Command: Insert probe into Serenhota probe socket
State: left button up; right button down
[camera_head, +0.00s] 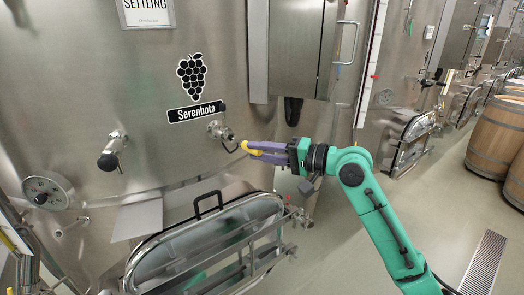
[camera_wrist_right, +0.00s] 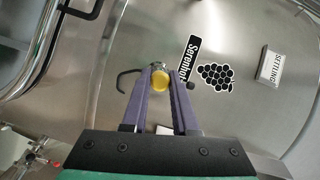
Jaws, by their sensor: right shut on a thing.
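My right gripper (camera_head: 250,149) comes in from the right with its purple fingers shut on the probe, whose yellow end (camera_head: 250,147) shows at the fingertips. In the right wrist view the yellow end of the probe (camera_wrist_right: 160,80) sits between the two fingers (camera_wrist_right: 160,84). The steel socket fitting (camera_head: 218,129) sticks out of the vat just below the Serenhota label (camera_head: 196,112). The probe is right beside this fitting, lined up near its mouth. The rest of the probe is hidden, so I cannot tell whether it touches or enters the socket. My left gripper is not in view.
A valve with a black handle (camera_head: 110,155) is left of the socket, and a round gauge (camera_head: 47,193) farther left. An oval hatch with a bar frame (camera_head: 205,240) juts out below. A steel box (camera_head: 300,45) hangs above right. Barrels (camera_head: 497,135) stand far right.

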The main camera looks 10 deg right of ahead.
jog(key=shift+w+a+p, duration=0.35)
jog(key=shift+w+p, duration=0.05)
jog(key=shift+w, duration=0.2)
jog(key=shift+w+a+p, duration=0.3)
jog(key=shift+w+p, duration=0.1)
jog(key=shift+w, duration=0.25)
jog(key=shift+w+a+p, duration=0.35)
jog(key=shift+w+p, duration=0.05)
jog(key=shift+w, duration=0.2)
jog(key=c, duration=0.6)
grip_release()
jog(key=shift+s+d+f, duration=0.1)
jog(key=shift+d, duration=0.05)
jog(key=b+v, duration=0.7)
jog(key=v, duration=0.7)
jog(key=shift+b, duration=0.4)
jog(key=shift+d, duration=0.1)
